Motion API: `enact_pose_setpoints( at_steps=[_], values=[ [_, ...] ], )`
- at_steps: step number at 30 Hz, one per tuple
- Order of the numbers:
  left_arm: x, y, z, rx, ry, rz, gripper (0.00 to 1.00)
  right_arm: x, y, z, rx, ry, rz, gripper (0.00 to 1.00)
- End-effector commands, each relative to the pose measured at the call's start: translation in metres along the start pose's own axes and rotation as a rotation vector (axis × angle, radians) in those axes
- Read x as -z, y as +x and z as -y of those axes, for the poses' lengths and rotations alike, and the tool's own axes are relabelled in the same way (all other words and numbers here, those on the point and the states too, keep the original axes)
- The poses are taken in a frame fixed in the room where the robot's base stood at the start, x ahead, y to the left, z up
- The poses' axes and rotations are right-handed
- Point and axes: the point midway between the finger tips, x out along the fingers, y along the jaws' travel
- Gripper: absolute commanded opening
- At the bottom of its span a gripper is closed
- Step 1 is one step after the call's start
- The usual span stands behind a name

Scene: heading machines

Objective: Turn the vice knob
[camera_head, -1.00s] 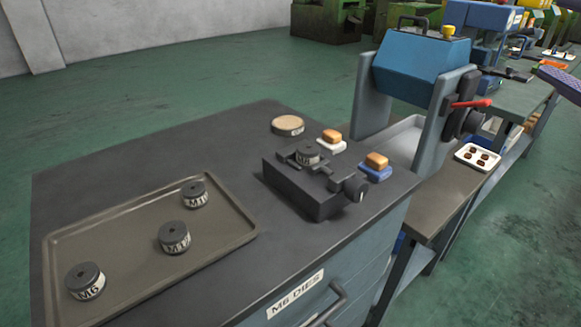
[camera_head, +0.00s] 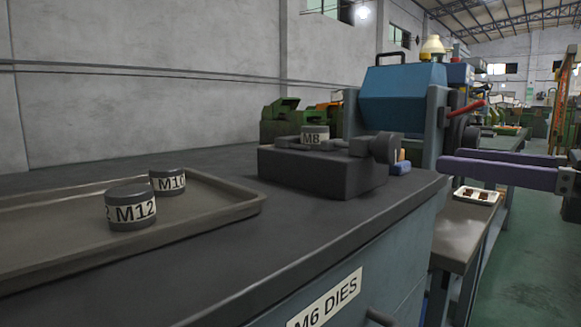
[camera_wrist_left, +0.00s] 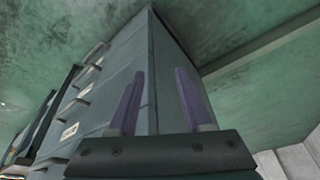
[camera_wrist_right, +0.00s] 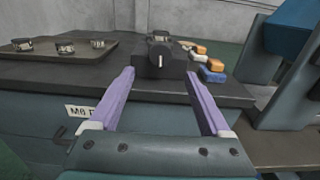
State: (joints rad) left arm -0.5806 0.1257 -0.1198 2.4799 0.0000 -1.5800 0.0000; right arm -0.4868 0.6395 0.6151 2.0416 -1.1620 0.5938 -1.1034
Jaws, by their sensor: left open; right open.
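The dark vice (camera_head: 322,170) sits on the dark bench top near its right end, with a die marked M8 (camera_head: 315,138) in it. Its round knob (camera_head: 385,148) is on the vice's right side; in the right wrist view the knob (camera_wrist_right: 160,50) faces me, beyond the fingers. My right gripper (camera_head: 450,168) is open and empty, right of the vice and apart from the knob. In the right wrist view its purple fingers (camera_wrist_right: 160,85) point toward the vice. My left gripper (camera_wrist_left: 158,85) is open and empty before the side of a drawer cabinet; it is not in the head view.
A tray (camera_head: 235,208) holds dies marked M12 (camera_head: 131,208) and M10 (camera_head: 168,181). A blue machine (camera_head: 403,95) with a red lever (camera_head: 467,109) stands behind the vice. Small blue and orange blocks (camera_wrist_right: 213,72) lie right of the vice.

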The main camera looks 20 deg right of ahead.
Motion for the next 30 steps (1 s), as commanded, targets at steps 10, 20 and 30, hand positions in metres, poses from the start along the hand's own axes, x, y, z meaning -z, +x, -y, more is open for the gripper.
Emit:
enact_pose_setpoints(
  at_steps=[10,20,30],
  values=[
    [0.003,-0.008,0.0,0.0,0.0,-0.001,0.5,-0.004,0.061,0.0,0.0,0.0,0.004,0.82],
    [0.004,-0.01,-0.001,-0.005,-0.006,-0.002,0.5,-0.002,0.085,0.0,0.002,0.004,0.002,0.82],
    [0.004,-0.01,-0.002,-0.008,-0.009,-0.003,0.5,-0.001,0.086,0.0,0.001,0.004,0.002,0.73]
  ],
)
